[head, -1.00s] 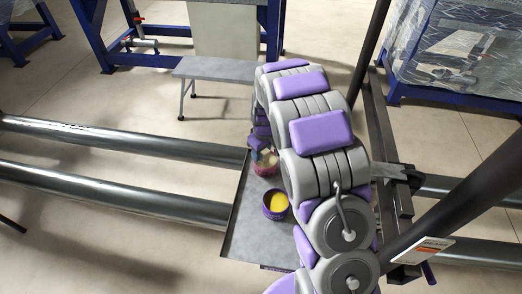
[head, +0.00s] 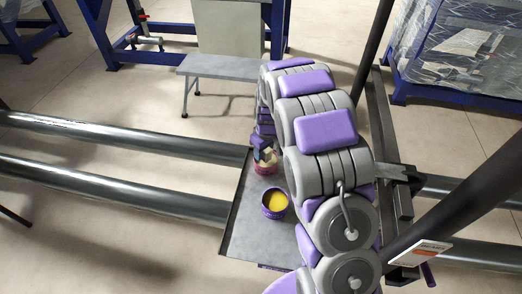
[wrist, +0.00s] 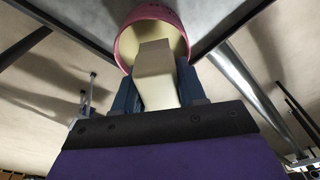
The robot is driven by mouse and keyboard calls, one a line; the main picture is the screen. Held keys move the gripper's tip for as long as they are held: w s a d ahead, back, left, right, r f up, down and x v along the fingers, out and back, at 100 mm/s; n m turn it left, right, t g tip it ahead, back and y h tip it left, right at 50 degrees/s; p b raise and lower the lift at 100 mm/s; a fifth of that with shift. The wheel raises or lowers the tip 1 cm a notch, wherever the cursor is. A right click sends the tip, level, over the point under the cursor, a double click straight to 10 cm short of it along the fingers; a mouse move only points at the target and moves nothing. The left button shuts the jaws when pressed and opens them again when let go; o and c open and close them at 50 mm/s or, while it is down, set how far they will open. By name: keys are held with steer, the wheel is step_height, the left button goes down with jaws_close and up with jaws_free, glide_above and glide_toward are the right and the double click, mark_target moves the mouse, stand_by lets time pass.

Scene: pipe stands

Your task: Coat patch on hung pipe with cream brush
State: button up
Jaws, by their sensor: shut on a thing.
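My gripper (wrist: 156,88) has its blue fingers closed around the pale cream brush (wrist: 155,72) in the wrist view. The brush points into the mouth of a pink pot (wrist: 126,42); whether its end touches the inside cannot be told. In the head view the pink pot (head: 265,169) stands on a grey tray (head: 243,236), with my gripper (head: 264,146) just above it, partly hidden by my arm. Two long grey pipes (head: 120,138) (head: 110,188) run leftward past the tray. I cannot make out a patch on them.
A purple pot with yellow contents (head: 274,203) stands on the tray nearer me. A dark upright post (head: 372,55) and a slanted dark bar (head: 470,195) stand at the right. A grey bench (head: 218,67) is behind. Open floor (head: 130,95) lies at the left.

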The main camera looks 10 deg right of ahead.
steer(key=shift+d, duration=0.3)
steer(key=shift+a+f, duration=0.25)
steer(key=shift+a, duration=0.6)
steer(key=shift+d, duration=0.7)
steer(key=shift+a+f, duration=0.15)
steer(key=shift+a, duration=0.35)
steer(key=shift+d, duration=0.35)
steer(key=shift+a+f, duration=0.1)
steer(key=shift+a, duration=0.15)
steer(key=shift+d+f, duration=0.1)
stand_by(0.8)
steer(key=shift+r+p, duration=1.25)
steer(key=shift+r, duration=2.3)
